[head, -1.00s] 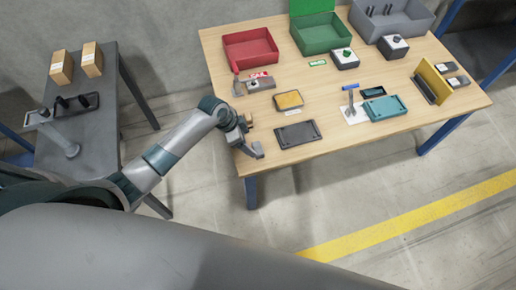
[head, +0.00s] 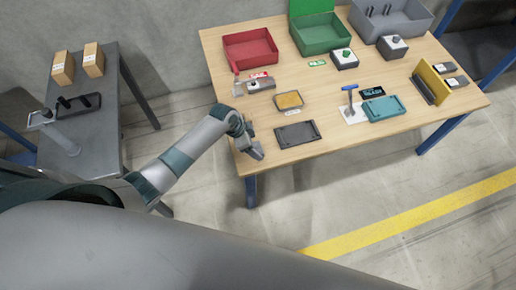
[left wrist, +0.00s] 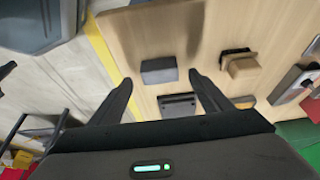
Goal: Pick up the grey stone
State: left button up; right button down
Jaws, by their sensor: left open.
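The grey stone (left wrist: 159,70) is a plain grey block lying on the wooden table near its edge, in the left wrist view. My left gripper (left wrist: 160,78) is open and empty. Its two dark fingers point toward the stone, which shows between the fingertips, with one on either side in the picture. I cannot tell the height left between fingers and stone. In the head view my left gripper (head: 250,145) is over the table's near left corner, where I cannot clearly tell the stone from the gripper. My right gripper is not in view.
Beside the stone are a dark slotted piece (left wrist: 178,105) and a tan block (left wrist: 240,66). A dark tray (head: 297,134) lies right of my gripper. A red bin (head: 250,48) and a green bin (head: 320,35) stand at the back. Bare table separates most things.

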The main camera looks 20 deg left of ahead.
aim_at(259, 149)
pick_arm(q)
jog(key=shift+x, duration=1.2)
jog(key=c, duration=1.4)
jog(key=shift+o, duration=0.2)
jog(key=shift+r, duration=0.2)
jog(key=shift+r, duration=0.5)
jog(key=r, duration=0.1)
jog(key=d+r+b, duration=0.1)
jog(key=r, duration=0.1)
jog(key=shift+w+d, duration=0.1)
jog(key=d+r+b, duration=0.3)
jog(key=d+r, duration=0.3)
jog(key=d, duration=0.4)
jog(key=shift+w+d+r, duration=0.3)
jog(key=shift+w+r, duration=0.05)
